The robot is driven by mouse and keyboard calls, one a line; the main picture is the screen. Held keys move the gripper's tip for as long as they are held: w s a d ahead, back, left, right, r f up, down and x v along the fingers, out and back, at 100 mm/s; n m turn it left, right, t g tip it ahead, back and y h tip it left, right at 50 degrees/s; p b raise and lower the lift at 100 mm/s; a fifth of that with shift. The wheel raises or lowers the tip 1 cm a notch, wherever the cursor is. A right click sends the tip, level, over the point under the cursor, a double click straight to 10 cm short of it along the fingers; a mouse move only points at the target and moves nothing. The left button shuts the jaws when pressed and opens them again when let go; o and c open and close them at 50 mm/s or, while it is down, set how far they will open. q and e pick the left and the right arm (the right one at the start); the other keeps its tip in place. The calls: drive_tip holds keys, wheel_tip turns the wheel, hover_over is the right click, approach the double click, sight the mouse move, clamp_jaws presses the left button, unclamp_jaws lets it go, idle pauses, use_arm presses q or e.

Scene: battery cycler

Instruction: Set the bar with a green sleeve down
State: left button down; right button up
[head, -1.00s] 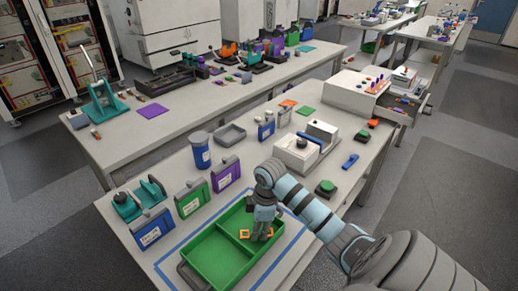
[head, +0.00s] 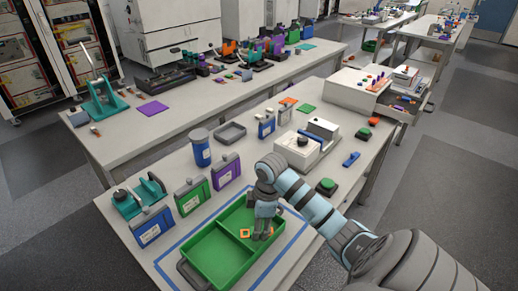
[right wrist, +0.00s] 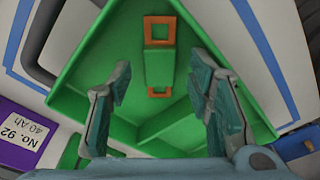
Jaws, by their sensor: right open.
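The bar with a green sleeve (right wrist: 159,68) lies in the green tray (right wrist: 95,62), with a square orange frame at one end and a smaller orange piece at the other. In the head view its orange end (head: 244,233) shows in the tray (head: 186,240), beside the divider; my gripper hides most of the bar. My right gripper (head: 264,232) is over the tray. In the right wrist view its fingers (right wrist: 163,85) are spread apart, one on each side of the bar's lower end, with clear gaps. My left gripper is not in view.
A blue outline (head: 297,241) on the table surrounds the tray. Purple (head: 226,172), green (head: 192,197) and blue (head: 152,226) cases stand along the tray's left side. A white device (head: 297,150) stands behind. The tray's near compartment is empty.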

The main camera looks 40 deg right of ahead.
wheel_tip(320, 180, up, 11)
drive_tip(key=d+p, duration=0.1)
drive_tip(key=p, duration=0.1)
drive_tip(key=shift+s+p, duration=0.4)
drive_tip(key=shift+f, duration=0.15)
